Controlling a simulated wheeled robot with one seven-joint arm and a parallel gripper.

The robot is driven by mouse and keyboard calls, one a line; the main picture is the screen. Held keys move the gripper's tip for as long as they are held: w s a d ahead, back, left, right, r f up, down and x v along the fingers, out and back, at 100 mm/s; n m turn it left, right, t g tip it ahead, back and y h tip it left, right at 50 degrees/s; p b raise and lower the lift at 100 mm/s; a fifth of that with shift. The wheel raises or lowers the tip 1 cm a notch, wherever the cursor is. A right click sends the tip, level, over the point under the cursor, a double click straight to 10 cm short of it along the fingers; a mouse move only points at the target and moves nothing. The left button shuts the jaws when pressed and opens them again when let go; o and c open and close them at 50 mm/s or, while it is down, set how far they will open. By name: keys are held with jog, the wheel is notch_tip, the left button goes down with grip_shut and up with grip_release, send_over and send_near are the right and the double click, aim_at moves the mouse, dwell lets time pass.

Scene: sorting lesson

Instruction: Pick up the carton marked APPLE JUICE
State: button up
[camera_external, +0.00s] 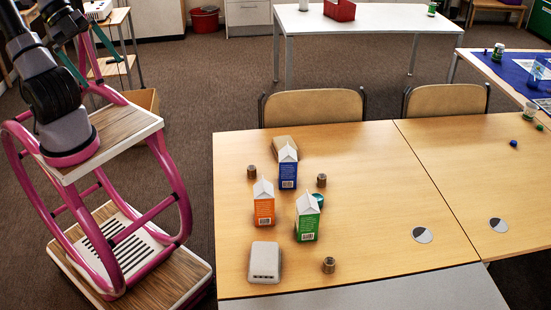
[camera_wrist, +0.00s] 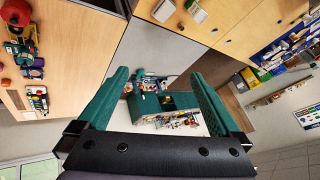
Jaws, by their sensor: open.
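Three gable-top cartons stand upright on the wooden table (camera_external: 375,260) in the external view: a blue one (camera_external: 288,172), an orange one (camera_external: 264,207) and a green one (camera_external: 307,225). Their print is too small to read, so I cannot tell which is marked APPLE JUICE. My gripper (camera_external: 88,54) is at the upper left, well away from the table and cartons. In the wrist view my gripper (camera_wrist: 158,74) has its two teal fingers wide apart, with nothing held between them. I cannot make out the cartons in the wrist view.
Chairs (camera_external: 313,107) line the far edge. The table's right part is mostly clear. A white table (camera_external: 370,20) with a red bin (camera_external: 340,10) stands behind.

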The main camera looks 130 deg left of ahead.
aim_at(306, 201)
dwell(0.4)
